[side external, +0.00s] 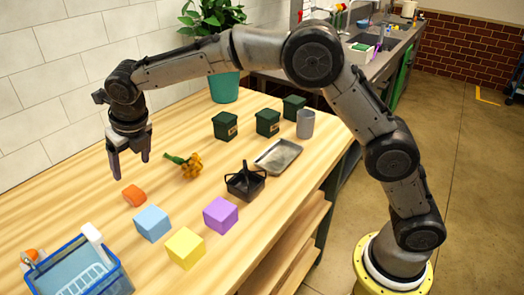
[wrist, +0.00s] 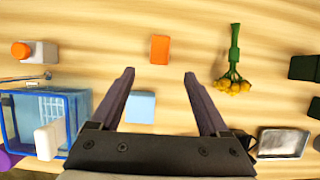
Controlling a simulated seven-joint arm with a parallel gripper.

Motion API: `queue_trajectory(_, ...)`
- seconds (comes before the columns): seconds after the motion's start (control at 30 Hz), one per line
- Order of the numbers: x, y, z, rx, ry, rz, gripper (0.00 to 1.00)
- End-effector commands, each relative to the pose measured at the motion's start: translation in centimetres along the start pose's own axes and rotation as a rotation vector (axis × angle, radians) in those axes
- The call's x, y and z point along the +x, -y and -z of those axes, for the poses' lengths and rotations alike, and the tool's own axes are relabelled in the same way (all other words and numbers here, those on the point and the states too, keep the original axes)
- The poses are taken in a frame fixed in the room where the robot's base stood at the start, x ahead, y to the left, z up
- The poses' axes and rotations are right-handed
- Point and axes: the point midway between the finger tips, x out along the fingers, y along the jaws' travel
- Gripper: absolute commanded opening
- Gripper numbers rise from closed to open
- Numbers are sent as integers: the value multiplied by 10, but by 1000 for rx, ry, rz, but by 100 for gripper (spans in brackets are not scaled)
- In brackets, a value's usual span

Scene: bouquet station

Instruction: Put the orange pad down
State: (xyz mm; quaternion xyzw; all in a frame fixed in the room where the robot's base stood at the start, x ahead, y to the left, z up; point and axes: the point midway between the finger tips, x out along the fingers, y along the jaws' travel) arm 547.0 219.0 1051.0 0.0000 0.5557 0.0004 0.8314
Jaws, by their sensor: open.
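The orange pad (side external: 134,195) lies on the wooden table, left of the middle and just behind the light blue cube. It also shows in the wrist view (wrist: 160,48), lying flat beyond the fingertips. My gripper (side external: 129,165) is open and empty, held above the table near the orange pad and apart from it. In the wrist view my gripper's two fingers (wrist: 160,75) are spread wide with nothing between their tips.
Light blue (side external: 152,223), yellow (side external: 185,248) and purple (side external: 221,214) cubes stand nearby. A blue-rimmed bin (side external: 75,272) is at front left. A yellow flower bunch (side external: 190,166), black caddy (side external: 245,184), metal tray (side external: 278,157), grey cup (side external: 305,124) and dark green boxes (side external: 267,122) lie to the right.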

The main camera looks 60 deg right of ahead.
Motion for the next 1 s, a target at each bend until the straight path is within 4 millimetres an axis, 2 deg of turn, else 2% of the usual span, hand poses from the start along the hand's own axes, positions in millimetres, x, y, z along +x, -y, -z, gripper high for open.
queue_trajectory(0.07,-3,2,0,18,2,0,79)
queue_trajectory(0.17,-18,16,3,121,6,-2,79)
queue_trajectory(0.27,-47,42,14,339,11,-5,79)
queue_trajectory(0.37,-81,74,33,636,16,-12,79)
queue_trajectory(0.57,-139,133,92,1258,25,-29,79)
queue_trajectory(0.7,-168,166,144,1693,28,-46,79)
queue_trajectory(0.83,-186,189,197,2096,29,-70,79)
queue_trajectory(1.0,-194,209,267,2600,24,-108,79)
